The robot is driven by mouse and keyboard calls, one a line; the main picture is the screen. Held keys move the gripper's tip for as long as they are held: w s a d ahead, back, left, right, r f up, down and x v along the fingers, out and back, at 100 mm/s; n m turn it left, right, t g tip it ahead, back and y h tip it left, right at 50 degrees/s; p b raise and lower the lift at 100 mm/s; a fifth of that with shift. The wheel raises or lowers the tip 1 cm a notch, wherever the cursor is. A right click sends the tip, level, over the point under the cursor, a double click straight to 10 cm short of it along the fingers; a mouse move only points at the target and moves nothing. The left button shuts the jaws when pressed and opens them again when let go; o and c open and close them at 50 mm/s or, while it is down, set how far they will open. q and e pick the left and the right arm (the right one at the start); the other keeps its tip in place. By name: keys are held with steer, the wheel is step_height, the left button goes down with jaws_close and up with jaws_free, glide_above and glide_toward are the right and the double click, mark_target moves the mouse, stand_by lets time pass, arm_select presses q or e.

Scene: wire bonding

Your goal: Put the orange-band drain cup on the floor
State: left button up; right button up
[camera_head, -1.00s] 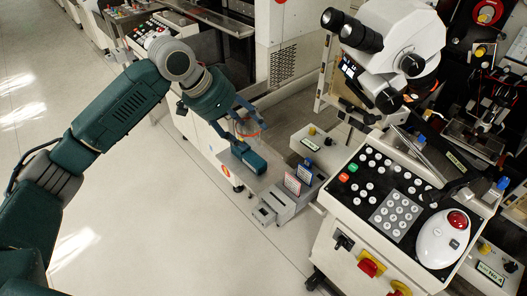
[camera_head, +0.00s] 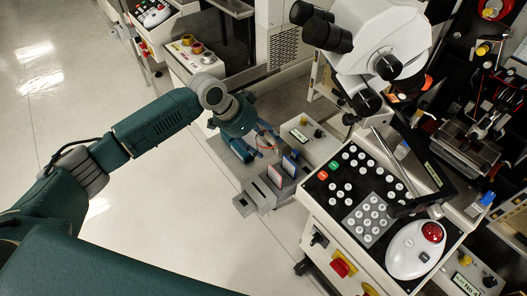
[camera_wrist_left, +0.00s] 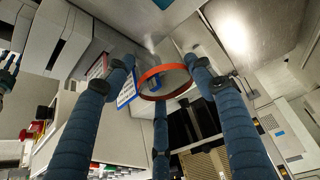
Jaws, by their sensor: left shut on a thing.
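The orange-band drain cup is a small clear cup with an orange ring (camera_wrist_left: 141,83). In the left wrist view it sits between the three blue fingers of my left gripper (camera_wrist_left: 163,80), which is shut on it. In the head view my left gripper (camera_head: 263,147) is beyond the control console, over the low grey metal surface beside the floor. There the cup is mostly hidden by the fingers. The pale floor (camera_head: 160,210) lies open to the left of my left gripper.
A grey holder with red and blue cards (camera_head: 262,192) stands just below my left gripper in the head view. A light box with a yellow knob (camera_head: 306,140) is to its right. The console with buttons (camera_head: 345,250) and the microscope (camera_head: 375,45) fill the right.

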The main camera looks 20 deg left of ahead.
mark_target(263, 153)
arm_select(q)
steer(key=shift+f, duration=3.1)
steer(key=o, duration=1.2)
steer(key=shift+f, duration=0.1)
steer(key=shift+c, duration=0.2)
